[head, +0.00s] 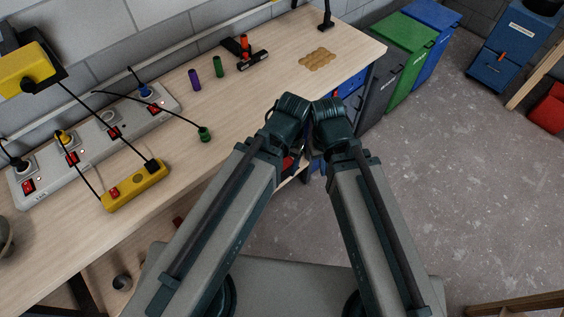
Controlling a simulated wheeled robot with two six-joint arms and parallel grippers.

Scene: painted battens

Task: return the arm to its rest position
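My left arm (222,215) and my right arm (372,225) rise from the bottom of the head view. Their dark upper joints (288,112) and (333,120) come close together near the middle, in front of the bench edge. Both arms are folded there, and the links beyond these joints are mostly hidden behind the arms. I cannot make out the fingers of either gripper, nor anything held.
The wooden bench (270,85) carries a power strip (100,140), a yellow socket block (135,187), a purple cylinder (194,80), a green cylinder (218,67) and a black-and-orange tool (245,54). Bins (405,60) stand right of it. The grey floor (470,190) is open at right.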

